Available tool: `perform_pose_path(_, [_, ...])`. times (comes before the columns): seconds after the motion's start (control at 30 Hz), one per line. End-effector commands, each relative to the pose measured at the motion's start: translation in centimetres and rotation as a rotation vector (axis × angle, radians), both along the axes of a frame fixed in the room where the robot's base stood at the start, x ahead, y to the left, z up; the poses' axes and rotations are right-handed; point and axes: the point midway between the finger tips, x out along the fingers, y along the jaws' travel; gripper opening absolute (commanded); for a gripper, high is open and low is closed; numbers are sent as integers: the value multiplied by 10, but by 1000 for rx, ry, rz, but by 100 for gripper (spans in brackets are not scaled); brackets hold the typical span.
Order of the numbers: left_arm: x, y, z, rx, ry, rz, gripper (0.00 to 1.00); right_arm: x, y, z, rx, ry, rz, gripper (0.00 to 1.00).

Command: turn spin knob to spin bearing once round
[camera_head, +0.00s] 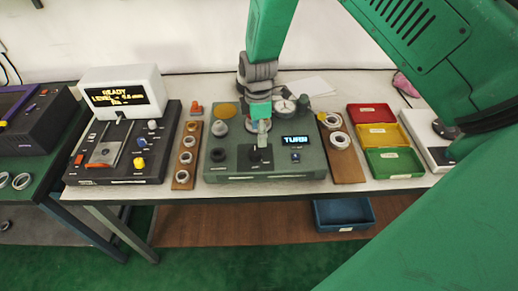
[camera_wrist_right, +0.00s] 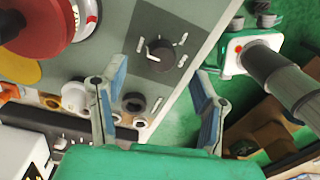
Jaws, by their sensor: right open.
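The grey-green test device (camera_head: 218,168) stands on the table, with a lit display (camera_head: 295,141) reading "TURN". The dark spin knob (camera_head: 256,156) sits on a black panel at its front. In the right wrist view the round knob (camera_wrist_right: 161,50) shows with white marks around it. My right gripper (camera_head: 263,132) points down above the knob and partly covers its area. In the wrist view its two fingers (camera_wrist_right: 152,85) are spread with nothing between them, and the knob lies beyond the tips, apart from them. I cannot tell which part is the bearing. My left gripper is not in view.
A wooden strip with several rings (camera_head: 183,177) lies left of the device, and another wooden board (camera_head: 347,174) lies right. Beyond are red, yellow and green trays (camera_head: 394,162). A black machine with a display (camera_head: 122,96) stands at left. A dial gauge (camera_head: 284,106) is behind the knob.

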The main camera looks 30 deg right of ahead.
Motion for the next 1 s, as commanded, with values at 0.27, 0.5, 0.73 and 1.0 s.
perform_pose_path(0.27, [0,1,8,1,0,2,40,-3,4,-54,-3,0,2,56])
perform_pose_path(0.5, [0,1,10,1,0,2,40,-4,-3,-78,6,-1,1,56])
perform_pose_path(0.73, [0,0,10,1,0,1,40,-3,-1,-80,4,-3,1,56])
perform_pose_path(1.0, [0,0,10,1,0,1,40,-3,6,-78,-3,-2,1,7])
